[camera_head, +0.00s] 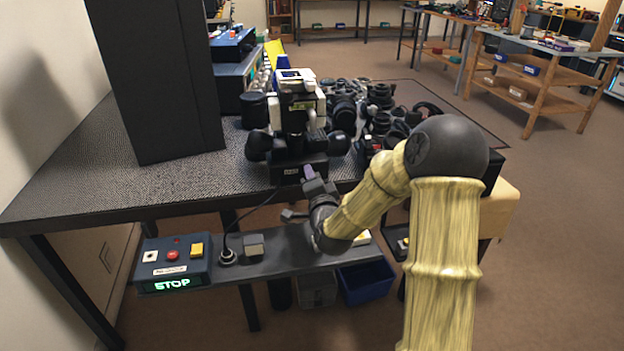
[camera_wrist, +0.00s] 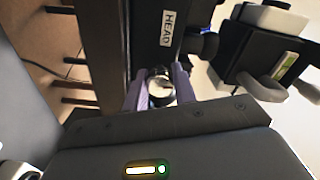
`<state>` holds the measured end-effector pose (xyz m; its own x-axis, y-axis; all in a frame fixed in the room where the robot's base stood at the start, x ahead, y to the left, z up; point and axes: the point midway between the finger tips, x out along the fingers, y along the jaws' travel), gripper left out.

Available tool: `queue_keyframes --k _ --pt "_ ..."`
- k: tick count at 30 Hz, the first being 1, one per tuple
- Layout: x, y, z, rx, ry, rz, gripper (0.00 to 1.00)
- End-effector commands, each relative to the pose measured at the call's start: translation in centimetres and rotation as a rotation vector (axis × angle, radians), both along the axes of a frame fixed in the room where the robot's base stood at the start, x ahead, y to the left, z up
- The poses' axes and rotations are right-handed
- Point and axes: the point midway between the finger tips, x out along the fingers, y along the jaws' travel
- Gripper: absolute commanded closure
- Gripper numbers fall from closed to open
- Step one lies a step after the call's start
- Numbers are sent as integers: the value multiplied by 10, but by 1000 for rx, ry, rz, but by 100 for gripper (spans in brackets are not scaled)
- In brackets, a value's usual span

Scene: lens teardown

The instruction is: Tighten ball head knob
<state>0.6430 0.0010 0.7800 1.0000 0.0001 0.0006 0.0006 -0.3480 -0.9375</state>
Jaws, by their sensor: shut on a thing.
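The ball head knob (camera_wrist: 159,86) shows in the wrist view as a small round knob with a shiny metal face, on the front of a dark block (camera_wrist: 146,30) with a white HEAD label. My gripper (camera_wrist: 160,92) has its two purple fingers on either side of the knob and is shut on it. In the head view my gripper (camera_head: 309,173) is at the front of the labelled dark block (camera_head: 291,172), at the table's front edge. The knob is hidden there behind my fingers.
A black and white device (camera_head: 298,95) stands above the block. Many dark lens parts (camera_head: 378,100) crowd the table to its right. A tall dark panel (camera_head: 155,80) stands at left. A control box (camera_head: 172,265) reading STOP sits on a lower shelf (camera_head: 290,258).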

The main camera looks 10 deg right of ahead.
Motion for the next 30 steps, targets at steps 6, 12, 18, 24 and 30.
queue_keyframes --k 6,12,18,24,30 --pt "0 0 -1 85 4 2 96" --pt "0 1 -1 111 4 2 96" --pt "-1 0 -2 112 4 1 96" --pt "-1 0 -2 111 5 -1 57" --pt "0 0 -1 110 3 -1 51"
